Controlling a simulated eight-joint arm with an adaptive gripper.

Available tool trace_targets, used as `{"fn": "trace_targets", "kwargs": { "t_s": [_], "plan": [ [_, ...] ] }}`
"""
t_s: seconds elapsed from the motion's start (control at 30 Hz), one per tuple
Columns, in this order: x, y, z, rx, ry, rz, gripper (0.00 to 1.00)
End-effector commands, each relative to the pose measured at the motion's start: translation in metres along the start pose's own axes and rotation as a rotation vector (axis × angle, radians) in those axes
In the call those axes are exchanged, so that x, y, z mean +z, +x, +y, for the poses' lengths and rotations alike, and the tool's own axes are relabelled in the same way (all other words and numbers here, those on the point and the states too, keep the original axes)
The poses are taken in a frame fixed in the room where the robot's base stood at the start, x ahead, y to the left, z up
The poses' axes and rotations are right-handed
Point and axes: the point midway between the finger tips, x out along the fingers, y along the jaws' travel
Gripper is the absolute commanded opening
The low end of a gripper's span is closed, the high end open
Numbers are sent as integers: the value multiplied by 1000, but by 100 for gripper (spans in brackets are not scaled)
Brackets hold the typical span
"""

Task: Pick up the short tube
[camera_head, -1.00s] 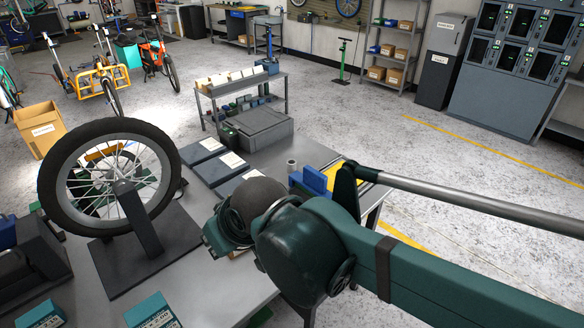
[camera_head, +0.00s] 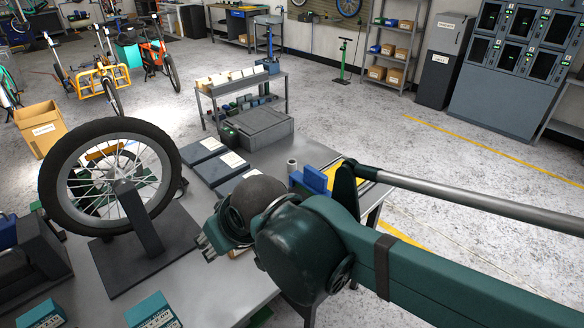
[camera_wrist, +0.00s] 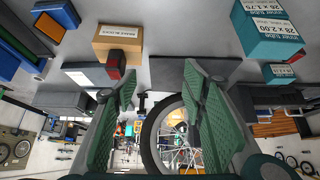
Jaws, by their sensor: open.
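A small grey upright cylinder (camera_head: 292,166), which looks like the short tube, stands on the grey workbench (camera_head: 211,283) near its far right edge, just left of a blue block (camera_head: 315,180). I cannot make it out in the wrist view. My gripper (camera_head: 207,247) is over the bench, to the left of and nearer than the cylinder, partly hidden behind my wrist. In the wrist view my gripper (camera_wrist: 160,76) shows two green ribbed fingers spread apart with nothing between them.
A bicycle wheel (camera_head: 46,193) stands in a dark stand at the left of the bench. Flat dark trays (camera_head: 222,168) lie behind my gripper, with a grey case (camera_head: 262,131) beyond. Teal inner tube boxes (camera_wrist: 264,33) and a cardboard box (camera_wrist: 118,36) show in the wrist view.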

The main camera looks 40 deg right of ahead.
Motion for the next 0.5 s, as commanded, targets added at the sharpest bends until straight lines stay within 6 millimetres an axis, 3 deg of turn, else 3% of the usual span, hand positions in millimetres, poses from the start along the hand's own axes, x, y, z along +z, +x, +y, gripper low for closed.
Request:
{"fn": "trace_targets", "kwargs": {
  "t_s": [0.23, 0.5],
  "plan": [
    [-19, 1, 11, 21, 43, -13, 42],
    [-55, 7, 38, 68, 138, -41, 42]
  ]
}}
